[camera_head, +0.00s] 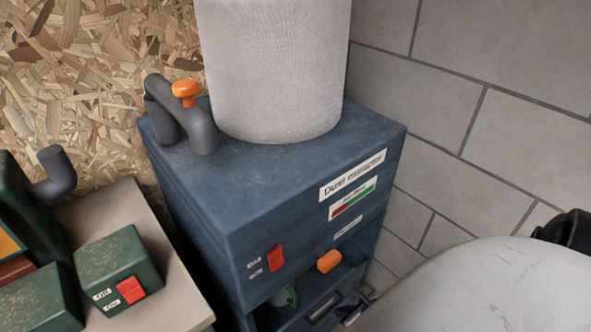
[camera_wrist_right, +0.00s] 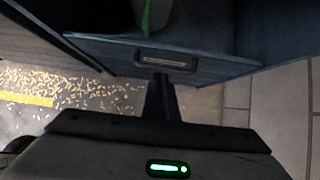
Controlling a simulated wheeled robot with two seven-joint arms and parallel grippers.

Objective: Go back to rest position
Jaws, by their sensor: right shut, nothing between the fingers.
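My right gripper (camera_wrist_right: 161,82) is shut and empty in the right wrist view. Its dark fingers point at the front panel (camera_wrist_right: 120,52) of a drawer or tray, just below a pale recessed handle (camera_wrist_right: 165,60). I cannot tell whether the fingertips touch it. In the head view my pale right arm fills the lower right, and part of the gripper (camera_head: 358,304) shows beside the blue dust extractor (camera_head: 270,200). My left gripper is not in view.
A white filter bag (camera_head: 280,70), grey pipe and orange knob (camera_head: 186,90) top the extractor. An orange switch (camera_head: 329,261) and red switch (camera_head: 276,258) are on its front. A green switch box (camera_head: 118,265) stands left. A block wall (camera_head: 470,100) is at right.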

